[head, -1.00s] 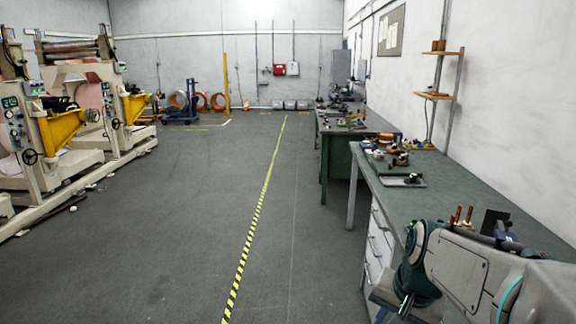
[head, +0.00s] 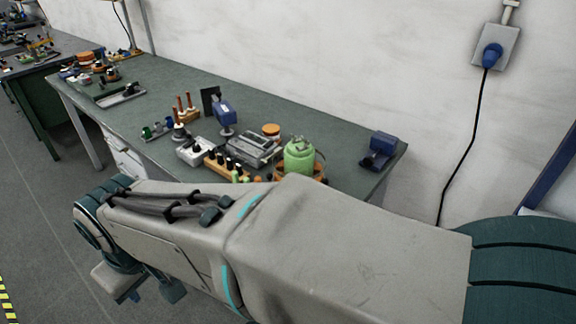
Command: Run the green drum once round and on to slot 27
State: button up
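A light green drum (head: 299,156) with a small knob on top stands towards the right part of the long green-topped bench. It seems to sit on an orange-brown round base (head: 318,172). Its slots and any numbers are too small to read, and my arm hides the bench edge in front of it. My arm lies folded across the foreground. Its end hangs at the lower left, off the bench and well away from the drum. I cannot make out the fingertips there.
Around the drum are a grey box device (head: 253,148), a wooden rack with dark knobs (head: 226,165), a blue device on a stand (head: 224,114) and an orange-topped tin (head: 271,131). A dark blue device (head: 379,150) stands near the bench's right end. Bare bench top (head: 340,143) lies between.

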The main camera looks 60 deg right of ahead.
aim_at(304, 162)
jog(key=z, duration=0.5)
jog(key=k, duration=1.2)
jog(key=z, duration=1.1)
jog(key=i, duration=1.1)
jog(key=u, duration=0.7)
